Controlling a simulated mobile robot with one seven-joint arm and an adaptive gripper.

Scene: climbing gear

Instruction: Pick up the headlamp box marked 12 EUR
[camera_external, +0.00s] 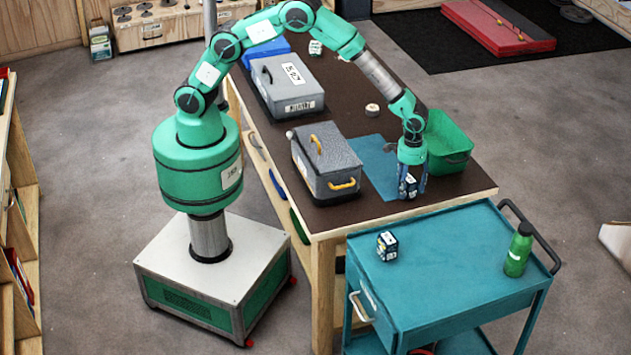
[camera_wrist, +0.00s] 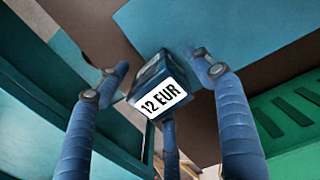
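The headlamp box (camera_wrist: 160,98) is small and dark blue, with a white label reading 12 EUR towards the wrist camera. In the outside view this box (camera_external: 408,187) is low over the front right of the table, between my fingers. My gripper (camera_wrist: 161,66) has blue fingers around the box; it also shows in the outside view (camera_external: 412,183). The left fingertip looks slightly apart from the box, and the right one is close beside it. A third finger is partly hidden behind the box. Whether the box rests on the table is unclear.
A blue mat (camera_external: 375,160) and a green bin (camera_external: 448,146) lie close to my gripper. A grey case (camera_external: 327,160) with yellow handles stands to its left. A teal trolley (camera_external: 455,260) in front carries another small box (camera_external: 387,246) and a green bottle (camera_external: 519,250).

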